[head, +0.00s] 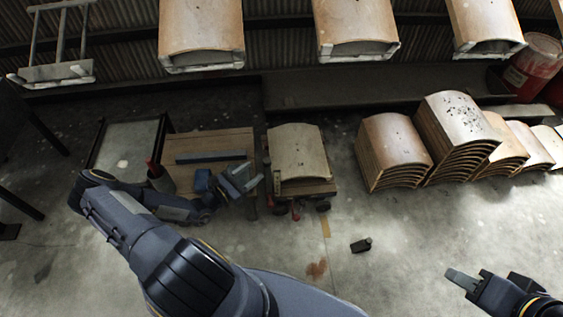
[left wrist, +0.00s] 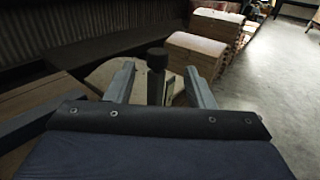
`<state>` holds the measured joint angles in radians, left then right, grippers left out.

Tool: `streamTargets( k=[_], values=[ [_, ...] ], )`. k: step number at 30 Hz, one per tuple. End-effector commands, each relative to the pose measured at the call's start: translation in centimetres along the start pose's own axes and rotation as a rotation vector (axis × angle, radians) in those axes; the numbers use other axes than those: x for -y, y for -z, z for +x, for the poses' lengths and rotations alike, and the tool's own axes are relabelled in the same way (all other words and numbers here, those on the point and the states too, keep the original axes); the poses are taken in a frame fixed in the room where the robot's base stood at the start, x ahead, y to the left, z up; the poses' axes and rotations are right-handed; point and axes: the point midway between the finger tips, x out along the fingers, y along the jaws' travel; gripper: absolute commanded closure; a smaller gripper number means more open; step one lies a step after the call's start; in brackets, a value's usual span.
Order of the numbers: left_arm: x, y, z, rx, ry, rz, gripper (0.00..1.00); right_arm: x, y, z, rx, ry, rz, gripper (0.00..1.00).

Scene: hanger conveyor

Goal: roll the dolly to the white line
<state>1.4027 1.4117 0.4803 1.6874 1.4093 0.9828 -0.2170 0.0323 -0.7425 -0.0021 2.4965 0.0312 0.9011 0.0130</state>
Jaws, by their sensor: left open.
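The dolly (head: 322,190) is a low wooden platform with dark wheels and red parts, left of the stacked panels. A curved wooden panel (head: 298,152) lies on it. An upright post (head: 277,183) stands at its left edge. My left gripper (head: 253,174) is open just left of the post. In the left wrist view, a post with a dark round top (left wrist: 157,62) stands between my open fingers (left wrist: 158,78); contact cannot be told. My right gripper (head: 460,280) is at lower right, away from the dolly; its finger gap is unclear. I cannot make out a white line.
Stacks of curved panels (head: 392,150) stand right of the dolly. A small dark block (head: 361,245) lies on the floor in front. A wooden table (head: 222,145) is left of the dolly. Panels (head: 200,30) hang above. A red drum (head: 532,68) stands back right. The front floor is mostly clear.

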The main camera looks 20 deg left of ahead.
Motion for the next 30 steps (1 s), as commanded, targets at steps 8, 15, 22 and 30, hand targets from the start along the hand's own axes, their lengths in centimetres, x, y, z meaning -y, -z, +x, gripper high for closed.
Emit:
streamTargets(
  k=[8, 15, 22, 30],
  values=[
    [-0.2, 0.9, 2.5, 0.003, -0.025, -0.020, 0.51, -0.4, -0.4, 0.8, 0.000, 0.000, 0.000, 0.64],
    [-0.3, 0.9, 6.2, 0.002, -0.024, -0.018, 0.51, -0.8, -0.8, 1.6, 0.000, 0.000, 0.000, 0.64],
    [-0.3, 0.7, 7.6, 0.000, -0.024, -0.019, 0.51, -0.8, -0.9, 1.9, 0.000, 0.000, 0.000, 0.64],
    [-0.3, 0.7, 7.6, 0.000, -0.024, -0.019, 0.58, -0.8, -0.9, 1.8, 0.000, 0.000, 0.000, 0.64]
  ],
)
